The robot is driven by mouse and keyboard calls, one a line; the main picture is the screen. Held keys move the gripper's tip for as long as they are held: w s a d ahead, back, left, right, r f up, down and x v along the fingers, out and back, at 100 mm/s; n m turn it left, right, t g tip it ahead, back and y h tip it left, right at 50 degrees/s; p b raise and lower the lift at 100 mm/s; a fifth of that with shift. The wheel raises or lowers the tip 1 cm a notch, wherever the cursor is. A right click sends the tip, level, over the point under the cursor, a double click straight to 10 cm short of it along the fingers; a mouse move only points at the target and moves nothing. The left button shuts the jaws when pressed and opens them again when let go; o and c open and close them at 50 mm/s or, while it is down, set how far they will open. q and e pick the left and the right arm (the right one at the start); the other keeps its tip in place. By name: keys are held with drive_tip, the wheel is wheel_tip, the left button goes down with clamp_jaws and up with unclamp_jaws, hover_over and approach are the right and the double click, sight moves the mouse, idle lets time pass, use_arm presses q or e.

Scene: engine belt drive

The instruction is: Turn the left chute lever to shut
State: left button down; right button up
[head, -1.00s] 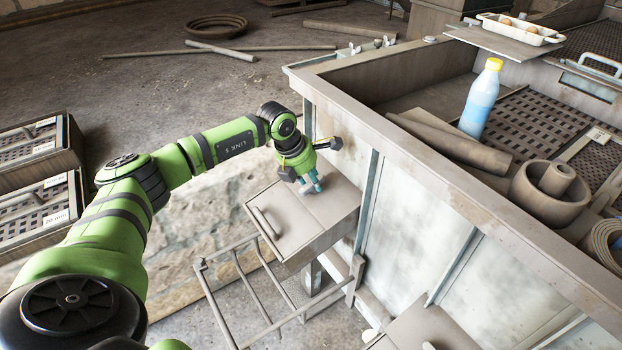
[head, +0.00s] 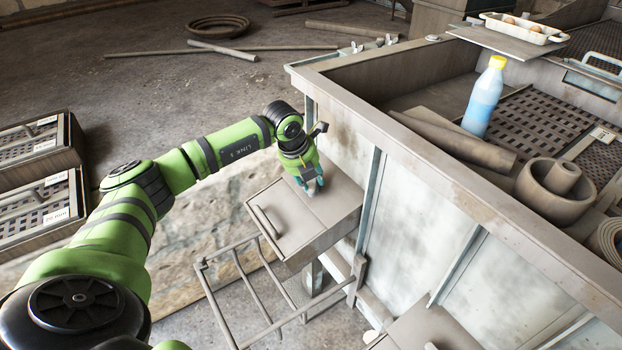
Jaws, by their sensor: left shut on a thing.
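The left chute (head: 325,210) is a grey box on the side of the large grey housing, with a bar handle (head: 266,221) on its lid. My left gripper (head: 309,188) points down at the back of the chute's top, with its teal fingertips close together. It is shut on a small grey piece there, which I take to be the left chute lever. The fingers hide most of the lever, so its angle cannot be told. My right gripper is not in view.
A second grey chute (head: 430,328) is at the bottom edge. A metal rail frame (head: 270,290) stands below the left chute. The housing (head: 410,150) holds a blue bottle (head: 484,98), a roller and a pulley (head: 556,190). Crates (head: 40,200) stand at left.

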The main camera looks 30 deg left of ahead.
use_arm(q)
drive_tip(key=n, duration=0.4)
drive_tip(key=shift+s+n, duration=0.15)
drive_tip(key=shift+n, duration=0.15)
drive_tip(key=shift+s+n+g+y+b, duration=0.1)
drive_tip(key=shift+n+g+y+b, duration=0.25)
drive_tip(key=shift+n, duration=1.65)
drive_tip(key=c, duration=0.9)
unclamp_jaws()
drive_tip(key=shift+c, duration=0.2)
drive_tip(key=v, duration=1.2)
